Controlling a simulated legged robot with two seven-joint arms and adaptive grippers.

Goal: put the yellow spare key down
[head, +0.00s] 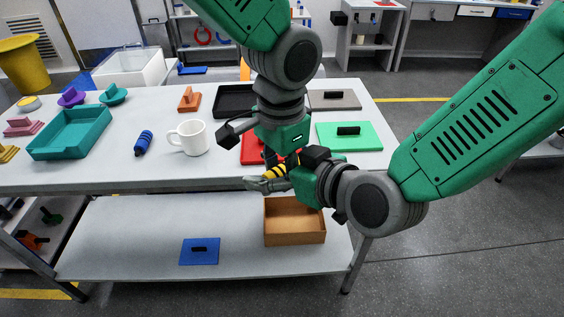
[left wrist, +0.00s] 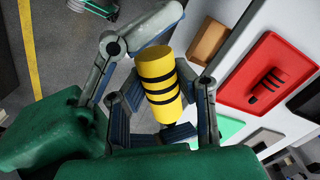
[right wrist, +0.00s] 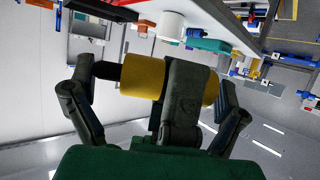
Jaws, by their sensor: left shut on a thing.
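The yellow spare key (head: 281,170) is a yellow cylinder with black bands. In the head view it sits among the fingers of both grippers, over the front table edge, partly hidden. My left gripper (head: 270,177) reaches down from above and is shut on the key. The left wrist view shows the banded key (left wrist: 158,82) between its fingers, with a dark end at the bottom. My right gripper (head: 297,168) comes in from the right. Its own view shows a yellow cylinder (right wrist: 142,77) across its fingers, one finger hiding the middle. Whether it grips is unclear.
The white table (head: 90,174) holds a teal tray (head: 75,148), a blue banded cylinder (head: 143,143), a white mug (head: 194,138), a red panel (head: 250,150) and a green panel (head: 362,143). The lower shelf has a brown box (head: 295,239), a blue panel (head: 200,257) and bare space.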

